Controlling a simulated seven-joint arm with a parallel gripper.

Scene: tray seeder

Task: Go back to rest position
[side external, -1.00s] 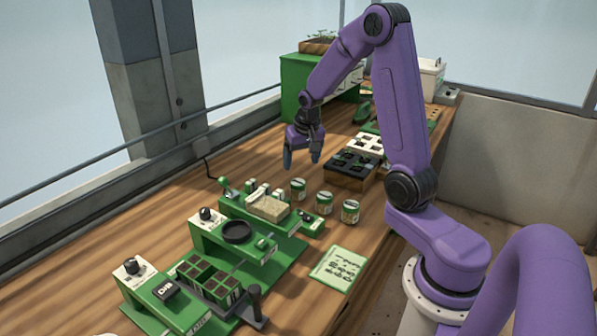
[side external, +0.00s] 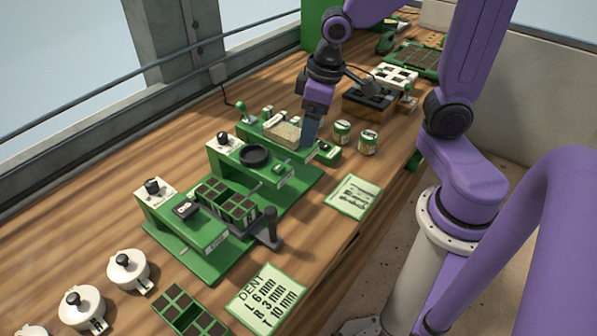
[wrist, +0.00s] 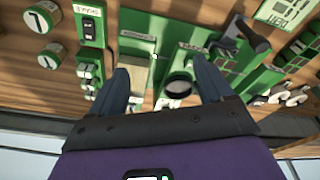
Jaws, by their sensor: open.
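My gripper (side external: 312,130) hangs above the far end of the green seeder bench, beside the tan seed tray (side external: 283,130). In the wrist view its two fingers (wrist: 162,75) are spread apart with nothing held between them. The seed tray (wrist: 139,72) and the round black dish (wrist: 178,86) show between and below the fingers. The black dish (side external: 255,154) sits on the middle green station in the side view. The gripper's height over the bench is hard to judge.
Two jars (side external: 368,142) stand right of the gripper. Green cell blocks (side external: 226,202), a black-handled lever (side external: 271,230), white lidded pots (side external: 128,268) and printed cards (side external: 266,297) are nearer. Open air lies above the bench.

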